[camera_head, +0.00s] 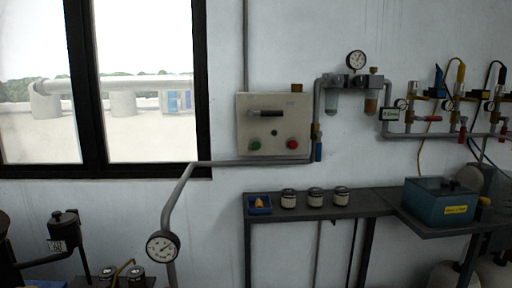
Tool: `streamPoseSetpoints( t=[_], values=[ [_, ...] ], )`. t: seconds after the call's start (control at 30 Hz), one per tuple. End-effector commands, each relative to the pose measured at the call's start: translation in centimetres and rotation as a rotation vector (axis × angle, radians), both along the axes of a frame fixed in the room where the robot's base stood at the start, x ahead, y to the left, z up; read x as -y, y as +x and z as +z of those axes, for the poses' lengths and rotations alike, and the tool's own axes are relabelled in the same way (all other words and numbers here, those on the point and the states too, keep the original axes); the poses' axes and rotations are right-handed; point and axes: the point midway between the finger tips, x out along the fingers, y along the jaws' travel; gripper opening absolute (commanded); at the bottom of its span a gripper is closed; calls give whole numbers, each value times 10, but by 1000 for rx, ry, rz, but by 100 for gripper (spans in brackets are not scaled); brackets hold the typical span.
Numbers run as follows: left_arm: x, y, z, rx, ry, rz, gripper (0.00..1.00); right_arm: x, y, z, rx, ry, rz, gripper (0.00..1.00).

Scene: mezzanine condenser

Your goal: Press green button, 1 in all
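The green button (255,145) is at the lower left of a beige control box (273,101) on the wall, in the middle of the head view. A red button (292,144) is at the lower right of the same box. A small black knob or button (274,133) sits between and slightly above them, and a dark horizontal handle (265,113) is above that. Neither of my grippers shows in the head view.
A dark shelf (330,208) below the box holds a blue bin (259,211) and several jars. A blue toolbox (440,208) stands at right. A grey pipe (180,190) with a gauge (162,247) rises at front left and runs just under the box.

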Motion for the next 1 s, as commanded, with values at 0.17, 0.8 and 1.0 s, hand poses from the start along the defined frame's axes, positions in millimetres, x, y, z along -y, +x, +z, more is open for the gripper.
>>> streamPoseSetpoints(
  t=[0.17,0.8,1.0],
  values=[
    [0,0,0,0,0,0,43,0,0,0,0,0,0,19],
    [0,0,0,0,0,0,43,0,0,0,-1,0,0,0],
    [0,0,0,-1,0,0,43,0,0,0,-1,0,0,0]
  ],
)
